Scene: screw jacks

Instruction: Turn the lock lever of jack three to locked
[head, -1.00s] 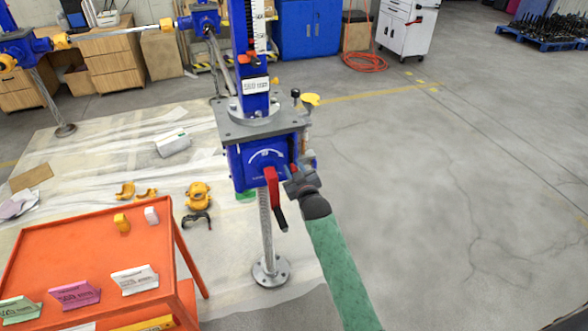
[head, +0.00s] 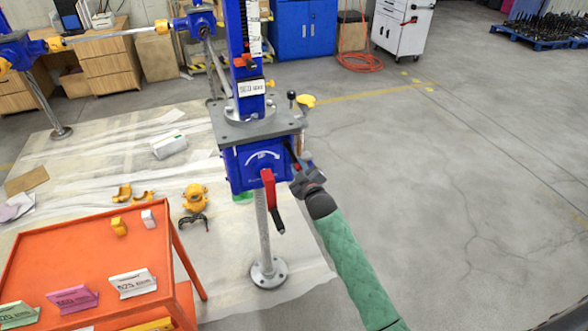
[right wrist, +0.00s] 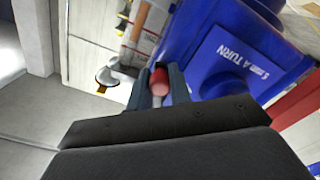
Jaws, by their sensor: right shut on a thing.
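The nearest blue jack (head: 238,172) stands upright under a grey top plate (head: 228,128). I cannot read a jack number on it. A red lever with a dark grip (head: 269,190) hangs down its front face, and it shows at the right edge of the right wrist view (right wrist: 296,108). My right gripper (head: 297,178) is at the right side of the jack's blue housing. In the right wrist view its fingers (right wrist: 159,84) are shut on a small red knob (right wrist: 159,78) on a pale stem, beside the blue housing. My left gripper is not in view.
An orange table (head: 150,248) with coloured cards stands at front left. Another blue jack (head: 196,22) stands behind.

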